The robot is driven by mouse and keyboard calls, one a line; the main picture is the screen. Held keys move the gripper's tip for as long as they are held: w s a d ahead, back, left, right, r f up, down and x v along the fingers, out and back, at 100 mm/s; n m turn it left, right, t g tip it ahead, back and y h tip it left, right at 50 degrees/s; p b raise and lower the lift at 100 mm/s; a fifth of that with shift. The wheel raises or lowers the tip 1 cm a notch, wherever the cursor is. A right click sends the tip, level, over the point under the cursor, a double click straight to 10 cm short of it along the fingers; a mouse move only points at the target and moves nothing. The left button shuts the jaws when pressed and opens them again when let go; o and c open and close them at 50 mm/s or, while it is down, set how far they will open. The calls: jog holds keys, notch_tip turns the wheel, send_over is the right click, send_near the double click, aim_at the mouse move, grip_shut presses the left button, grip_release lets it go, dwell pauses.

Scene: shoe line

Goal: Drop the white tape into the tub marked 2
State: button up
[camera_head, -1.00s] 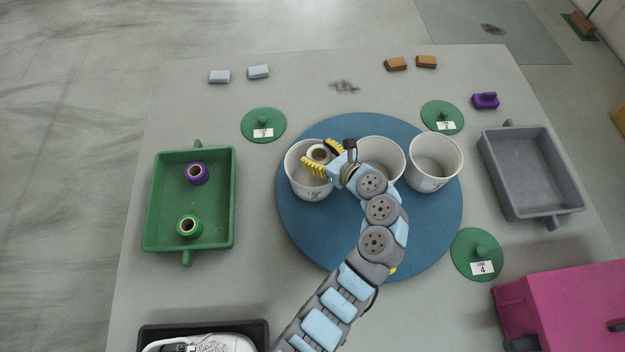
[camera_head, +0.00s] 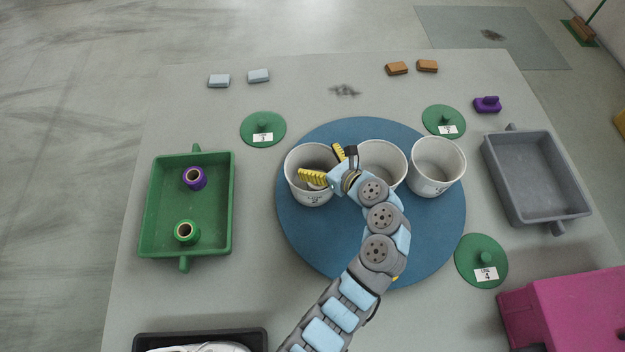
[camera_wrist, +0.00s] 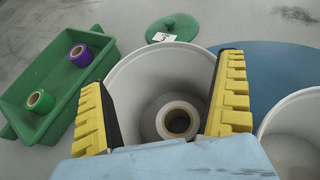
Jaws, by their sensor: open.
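The white tape (camera_wrist: 178,121) lies inside the left white tub (camera_wrist: 150,68), near its bottom, in the wrist view. In the head view that tub (camera_head: 297,181) stands at the left of the blue round mat; the mark on its front is too small to read surely. Only a small part of the tape (camera_head: 313,185) shows there under my fingers. My gripper (camera_head: 325,164) is over the tub mouth with its yellow fingers spread. In the wrist view the fingers of my gripper (camera_wrist: 168,100) stand apart on both sides of the tape, not holding it.
Two more white tubs, the middle one (camera_head: 385,158) and the right one (camera_head: 437,167), stand on the blue mat (camera_head: 330,250). A green tray (camera_head: 211,238) holds purple tape (camera_head: 194,178) and green tape (camera_head: 187,232). Green lids, a grey tray (camera_head: 535,205) and a pink box (camera_head: 570,310) surround the mat.

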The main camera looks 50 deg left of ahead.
jog(key=v, duration=1.1)
jog(key=shift+d+r, duration=0.2)
jog(key=shift+d, duration=0.15)
